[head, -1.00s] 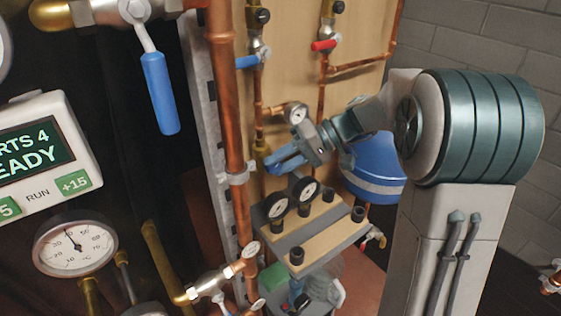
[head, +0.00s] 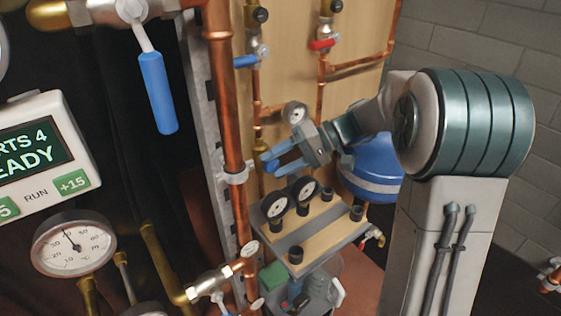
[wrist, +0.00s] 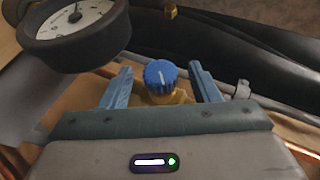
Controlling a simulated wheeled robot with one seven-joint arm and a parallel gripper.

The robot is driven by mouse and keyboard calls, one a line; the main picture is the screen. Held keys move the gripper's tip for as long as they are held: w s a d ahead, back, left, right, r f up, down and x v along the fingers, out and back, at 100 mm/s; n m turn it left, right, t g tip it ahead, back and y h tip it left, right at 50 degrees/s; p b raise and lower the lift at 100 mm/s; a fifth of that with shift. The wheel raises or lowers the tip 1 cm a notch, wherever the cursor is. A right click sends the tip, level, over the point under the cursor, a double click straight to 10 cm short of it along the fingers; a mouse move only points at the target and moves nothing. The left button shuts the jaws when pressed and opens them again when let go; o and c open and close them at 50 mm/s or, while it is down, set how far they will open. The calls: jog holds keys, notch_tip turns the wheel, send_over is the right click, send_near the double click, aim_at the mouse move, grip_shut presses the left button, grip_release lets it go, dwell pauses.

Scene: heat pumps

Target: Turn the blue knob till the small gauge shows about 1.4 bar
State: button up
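The blue knob (wrist: 160,75) has a ribbed rim and a pale pointer line. It sits on a brass body (wrist: 168,97) in the wrist view. My gripper (wrist: 162,76) is open, with one blue finger on each side of the knob and a visible gap on both sides. A dark-rimmed small gauge (wrist: 77,42) stands at upper left, its face partly cut off; I cannot read its value. In the head view my gripper (head: 267,162) is at the wooden board, below the small gauge (head: 294,113).
A tray (head: 312,232) with two black gauges and several dark fittings lies below my gripper. A copper pipe (head: 228,110) stands to the left. A blue tank (head: 375,168) is behind my arm. A hose (wrist: 240,55) runs past the knob.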

jog(key=p+v, duration=0.3)
jog(key=v, duration=1.1)
jog(key=s+r+m+t+h+p, duration=0.2)
jog(key=s+r+h+p, duration=0.4)
jog(key=s+p, duration=0.4)
jog(key=s+r+m+t+h+p, duration=0.2)
jog(key=s+r+h+p, duration=0.4)
jog(key=s+r+p, duration=0.3)
jog(key=s+p, duration=0.2)
jog(key=p, duration=0.2)
jog(key=shift+t+h, duration=0.3)
jog(key=shift+t, duration=0.1)
jog(key=shift+s+d, duration=0.1)
jog(key=shift+d, duration=0.05)
jog(key=shift+c, duration=0.4)
